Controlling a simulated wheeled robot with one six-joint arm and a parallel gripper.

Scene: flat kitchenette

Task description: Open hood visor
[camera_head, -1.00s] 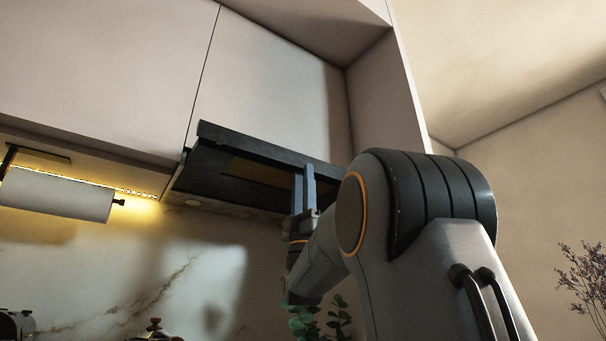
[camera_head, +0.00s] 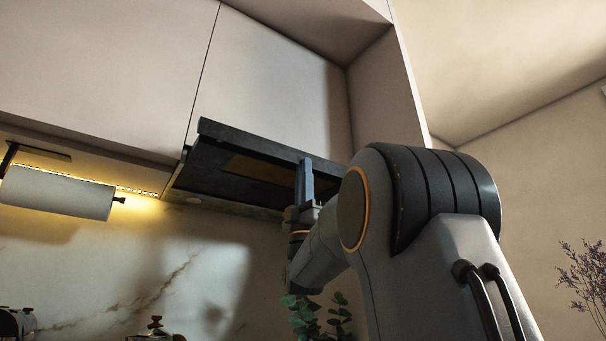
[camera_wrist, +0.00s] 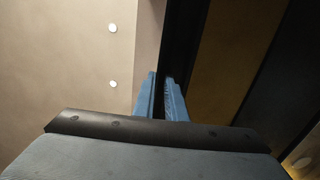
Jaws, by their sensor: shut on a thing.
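The hood visor (camera_head: 245,138) is a long dark panel under the upper cabinet. It is tilted outward, with the dark underside of the hood (camera_head: 215,163) showing behind it. My gripper (camera_head: 305,163) reaches up to the visor's edge near its right end. In the wrist view, the blue fingers of my gripper (camera_wrist: 161,82) are shut on the dark edge of the visor (camera_wrist: 180,45). The right end of the visor is hidden behind my arm.
Pale upper cabinets (camera_head: 270,85) stand above the hood. A paper towel roll (camera_head: 57,192) hangs at the left beside a lit strip. A green plant (camera_head: 305,315) is below my gripper, and a kettle-like thing (camera_head: 155,330) is at the bottom.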

